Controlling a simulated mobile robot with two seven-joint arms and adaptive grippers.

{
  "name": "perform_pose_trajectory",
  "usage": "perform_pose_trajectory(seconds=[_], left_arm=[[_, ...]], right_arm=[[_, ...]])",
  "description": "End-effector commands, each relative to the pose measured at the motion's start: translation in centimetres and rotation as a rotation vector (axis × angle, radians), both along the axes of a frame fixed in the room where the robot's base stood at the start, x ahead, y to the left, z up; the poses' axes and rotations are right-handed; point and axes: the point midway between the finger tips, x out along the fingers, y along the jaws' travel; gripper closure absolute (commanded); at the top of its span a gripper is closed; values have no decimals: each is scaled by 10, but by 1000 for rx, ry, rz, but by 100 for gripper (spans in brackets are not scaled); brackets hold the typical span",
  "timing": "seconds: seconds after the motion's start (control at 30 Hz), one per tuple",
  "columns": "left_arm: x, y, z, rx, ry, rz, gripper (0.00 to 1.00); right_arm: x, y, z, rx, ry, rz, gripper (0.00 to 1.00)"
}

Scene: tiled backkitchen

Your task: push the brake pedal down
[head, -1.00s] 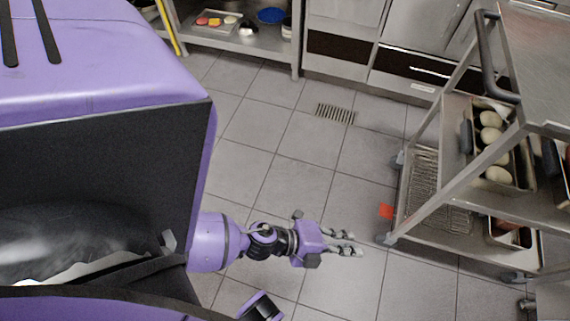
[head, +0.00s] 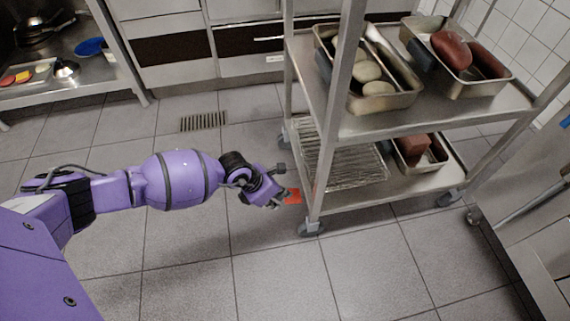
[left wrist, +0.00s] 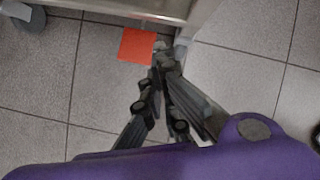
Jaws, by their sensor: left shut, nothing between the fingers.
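The brake pedal, a flat orange-red plate (head: 293,196), is low beside the caster at the cart's near left corner. It also shows in the left wrist view (left wrist: 136,45), just left of the fingertips. My left gripper (head: 281,203) is low, close to the pedal's left side. In the left wrist view the left gripper (left wrist: 163,58) has its fingers together and empty, with the tips near the pedal's right edge. I cannot tell whether they touch it. My right gripper is in neither view.
The metal cart (head: 440,122) holds trays of food on its upper shelf, with a wire rack (head: 345,165) and another tray below. A caster (head: 311,228) stands close to my gripper. A floor drain (head: 203,121) is behind my arm. The tiled floor in front is clear.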

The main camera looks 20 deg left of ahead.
Motion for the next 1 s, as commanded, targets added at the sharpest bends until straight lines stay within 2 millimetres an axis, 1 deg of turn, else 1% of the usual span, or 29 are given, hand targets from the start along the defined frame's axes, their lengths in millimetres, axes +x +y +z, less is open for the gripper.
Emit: perform_pose_trajectory(seconds=[0.03,0.1,0.2,0.5,0.67,0.87,1.0], left_arm=[[15,6,-1,30,-22,-13,100],[23,13,-1,63,-35,-25,100],[30,19,-1,89,-46,-33,100],[32,20,2,92,-50,-35,100],[33,19,-1,91,-50,-35,100],[37,15,-16,90,-48,-35,100],[43,11,-33,90,-47,-35,100]], right_arm=[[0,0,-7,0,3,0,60],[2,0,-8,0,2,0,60],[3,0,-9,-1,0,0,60],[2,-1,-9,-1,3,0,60],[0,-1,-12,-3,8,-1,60],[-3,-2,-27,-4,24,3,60],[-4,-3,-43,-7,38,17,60]])
